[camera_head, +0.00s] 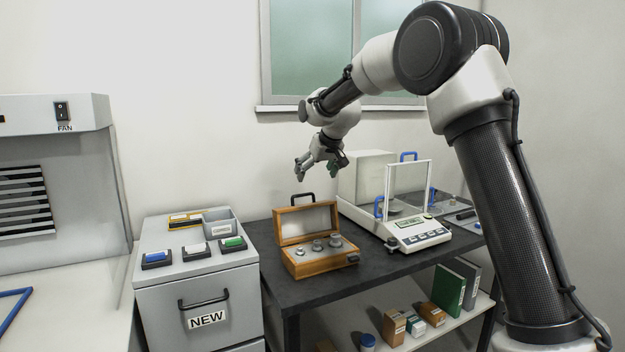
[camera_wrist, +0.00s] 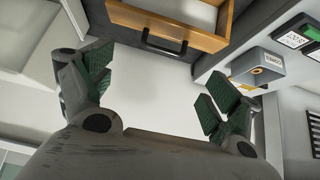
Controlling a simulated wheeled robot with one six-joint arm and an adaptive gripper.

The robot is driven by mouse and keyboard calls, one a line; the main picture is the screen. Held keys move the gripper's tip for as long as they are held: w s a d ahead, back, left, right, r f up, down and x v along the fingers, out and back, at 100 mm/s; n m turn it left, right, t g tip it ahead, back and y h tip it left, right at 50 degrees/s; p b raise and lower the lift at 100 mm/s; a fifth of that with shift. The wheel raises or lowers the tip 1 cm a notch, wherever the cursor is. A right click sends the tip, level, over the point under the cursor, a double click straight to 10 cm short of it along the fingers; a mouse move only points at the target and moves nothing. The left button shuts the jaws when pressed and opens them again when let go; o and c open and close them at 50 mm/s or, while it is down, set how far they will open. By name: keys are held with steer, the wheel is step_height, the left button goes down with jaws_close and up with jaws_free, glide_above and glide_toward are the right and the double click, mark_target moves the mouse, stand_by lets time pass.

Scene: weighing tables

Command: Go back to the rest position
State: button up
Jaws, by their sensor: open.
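My gripper (camera_head: 320,172) hangs in the air above and behind the open wooden weight box, well clear of it, with the wall behind. In the wrist view my gripper (camera_wrist: 165,90) has its green-padded fingers spread wide, with nothing between them. The wooden weight box (camera_head: 318,262) stands on the dark table with its lid up and several metal weights inside. Part of the box (camera_wrist: 185,32) with its black handle shows at the top of the wrist view.
A balance (camera_head: 418,233) with a glass shield stands right of the box on the dark table (camera_head: 290,290). A grey drawer cabinet (camera_head: 160,310) marked NEW, with small trays on top, stands left. A fume hood (camera_head: 60,115) is at far left. Books and small boxes fill the lower shelf.

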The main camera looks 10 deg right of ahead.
steer(key=s+d+f+g+h, duration=0.1)
steer(key=s+d+f+g, duration=0.15)
steer(key=s+f, duration=0.45)
steer(key=s+d+r+m, duration=0.1)
steer(key=s+d, duration=0.5)
steer(key=s, duration=0.8)
steer(key=s+d+r+m+h, duration=0.1)
steer(key=s+d, duration=0.5)
steer(key=s, duration=0.9)
steer(key=s+d+r+m, duration=0.1)
steer(key=s+d, duration=0.6)
steer(key=s, duration=0.7)
steer(key=shift+s+r+m, duration=0.3)
steer(key=shift+r, duration=0.05)
steer(key=shift+g, duration=0.25)
